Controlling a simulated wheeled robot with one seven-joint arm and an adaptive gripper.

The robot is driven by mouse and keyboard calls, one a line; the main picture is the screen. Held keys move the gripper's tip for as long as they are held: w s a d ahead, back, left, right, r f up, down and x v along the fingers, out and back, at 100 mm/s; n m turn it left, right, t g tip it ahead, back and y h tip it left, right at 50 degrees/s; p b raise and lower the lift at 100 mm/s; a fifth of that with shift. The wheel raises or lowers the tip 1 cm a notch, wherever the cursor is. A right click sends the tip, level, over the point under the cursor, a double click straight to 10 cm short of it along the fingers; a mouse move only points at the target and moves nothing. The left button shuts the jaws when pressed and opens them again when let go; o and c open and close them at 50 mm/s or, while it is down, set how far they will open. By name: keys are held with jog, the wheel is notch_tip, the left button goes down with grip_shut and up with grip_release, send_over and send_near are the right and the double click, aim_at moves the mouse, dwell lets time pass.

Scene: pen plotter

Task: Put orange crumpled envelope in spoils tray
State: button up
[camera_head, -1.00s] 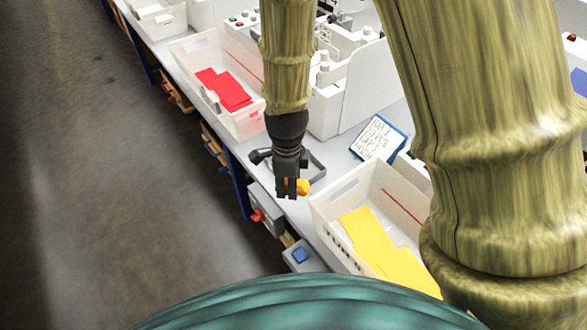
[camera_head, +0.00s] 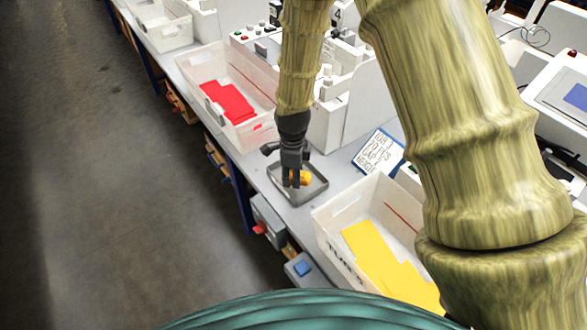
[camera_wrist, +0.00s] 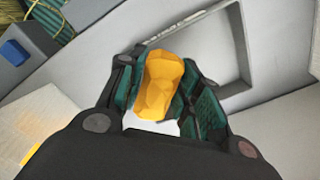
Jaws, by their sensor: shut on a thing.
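The orange crumpled envelope (camera_head: 305,178) is a small faceted lump. My gripper (camera_head: 293,181) is shut on it, and in the wrist view the envelope (camera_wrist: 161,82) sits between the dark green finger pads. The spoils tray (camera_head: 297,204) is a shallow grey tray on the bench. In the head view the gripper and envelope overlap the tray's area; their height above it is hard to tell. In the wrist view the tray (camera_wrist: 241,45) shows behind and to the right of the envelope, partly hidden by the fingers.
A clear bin with red envelopes (camera_head: 228,101) stands behind left of the tray. A bin with yellow envelopes (camera_head: 385,262) stands in front right. A handwritten sign (camera_head: 379,151) and white machine panels (camera_head: 350,105) lie to the right. The bench's front edge is close on the left.

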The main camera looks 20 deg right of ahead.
jog(key=w, duration=0.2)
jog(key=w+d+p, duration=0.1)
jog(key=w, duration=0.1)
jog(key=shift+d+f, duration=0.2)
jog(key=shift+f+p, duration=0.8)
jog(key=shift+f, duration=0.95)
jog(key=shift+f, duration=0.15)
jog(key=o, duration=0.8)
jog(key=shift+c, duration=0.2)
jog(key=shift+r, duration=0.25)
notch_tip(320, 180, up, 12)
jog(key=b, duration=0.3)
jog(key=shift+b, duration=0.35)
